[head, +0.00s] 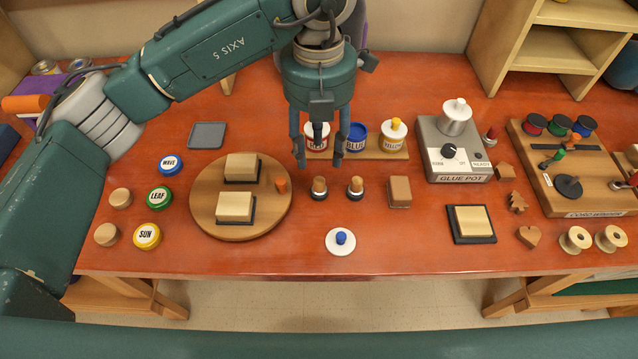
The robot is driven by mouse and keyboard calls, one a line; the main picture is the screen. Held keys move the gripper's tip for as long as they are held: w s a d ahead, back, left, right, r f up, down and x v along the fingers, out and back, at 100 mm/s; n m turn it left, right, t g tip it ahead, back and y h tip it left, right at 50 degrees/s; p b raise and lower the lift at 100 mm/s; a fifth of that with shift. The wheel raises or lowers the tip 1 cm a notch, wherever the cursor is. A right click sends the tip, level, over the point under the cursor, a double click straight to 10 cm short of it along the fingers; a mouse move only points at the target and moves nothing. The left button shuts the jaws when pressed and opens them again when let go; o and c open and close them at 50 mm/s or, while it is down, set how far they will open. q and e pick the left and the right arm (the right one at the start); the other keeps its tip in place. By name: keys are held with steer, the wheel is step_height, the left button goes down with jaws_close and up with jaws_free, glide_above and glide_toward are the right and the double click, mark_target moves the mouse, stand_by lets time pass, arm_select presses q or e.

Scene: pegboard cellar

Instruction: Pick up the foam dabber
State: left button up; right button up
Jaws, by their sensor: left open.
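My left gripper (319,158) is open and empty, pointing down with its fingers apart. It hangs in front of the red pot (316,143), partly covering it, and its fingertips show just behind two small wooden-knobbed pieces with dark bases. One knobbed piece (319,188) stands upright almost straight below the gripper in the picture; the other (355,188) stands upright to its right. These look like dabbers, but I cannot tell for sure which is the foam dabber. A brown block (399,191) lies farther right. My right gripper is not in view.
Blue (359,138) and yellow (392,137) pots stand on a wooden strip behind. A round board (240,223) with pale blocks is left, a white blue-knobbed lid (340,241) in front. A glue pot unit (460,150) stands right. The front middle tabletop is mostly clear.

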arm_select(q)
steer(key=p, duration=0.1)
glide_above(319, 180)
step_height(319, 180, down, 5)
steer(key=shift+s+r, duration=0.1)
steer(key=shift+r, duration=0.05)
steer(key=shift+f+p, duration=0.55)
steer(key=shift+f, duration=0.05)
step_height(319, 180, down, 4)
steer(key=shift+r+p, duration=0.2)
steer(key=shift+p, duration=0.65)
steer(key=shift+f, duration=0.4)
steer(key=shift+c, duration=0.5)
jaws_close()
